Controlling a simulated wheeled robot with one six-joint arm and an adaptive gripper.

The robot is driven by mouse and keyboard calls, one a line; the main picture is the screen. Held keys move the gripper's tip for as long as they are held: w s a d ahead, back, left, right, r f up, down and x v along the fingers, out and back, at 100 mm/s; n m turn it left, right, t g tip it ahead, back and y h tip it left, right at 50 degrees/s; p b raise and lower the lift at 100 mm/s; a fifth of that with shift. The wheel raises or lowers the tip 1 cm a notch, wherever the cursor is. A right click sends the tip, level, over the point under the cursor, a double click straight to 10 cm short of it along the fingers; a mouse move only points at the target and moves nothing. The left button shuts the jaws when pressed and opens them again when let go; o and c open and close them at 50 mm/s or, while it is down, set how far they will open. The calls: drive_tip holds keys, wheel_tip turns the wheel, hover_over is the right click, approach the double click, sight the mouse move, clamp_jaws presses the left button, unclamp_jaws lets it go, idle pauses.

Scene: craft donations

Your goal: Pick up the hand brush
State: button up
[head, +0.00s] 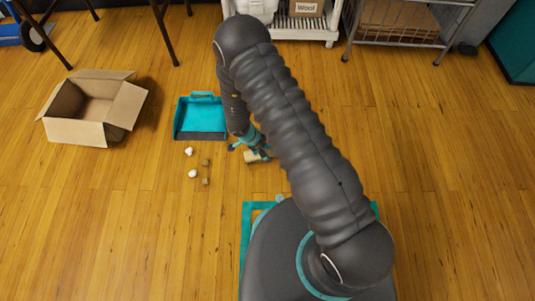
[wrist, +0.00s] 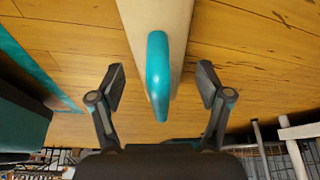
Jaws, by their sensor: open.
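The hand brush has a pale body with a teal handle. In the wrist view its handle (wrist: 158,75) rises between my two fingers, and the pale body extends away toward the top edge. My gripper (wrist: 162,80) is open, one finger on each side of the handle, with a visible gap on both sides. In the head view my gripper (head: 247,144) points down at the floor, and part of the pale brush (head: 257,157) shows just below it. My arm and gripper hide the rest of the brush there.
A teal dustpan (head: 200,120) lies left of my gripper. Two white crumpled bits (head: 189,151) and several small brown blocks (head: 206,163) lie on the floor near it. An open cardboard box (head: 97,108) stands farther left. Shelves (head: 395,28) stand at the back. The left foreground floor is clear.

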sight(268, 152)
drive_tip(key=shift+b+x, duration=0.3)
drive_tip(key=shift+x, duration=1.25)
drive_tip(key=c, duration=1.4)
drive_tip(key=shift+r, duration=0.15)
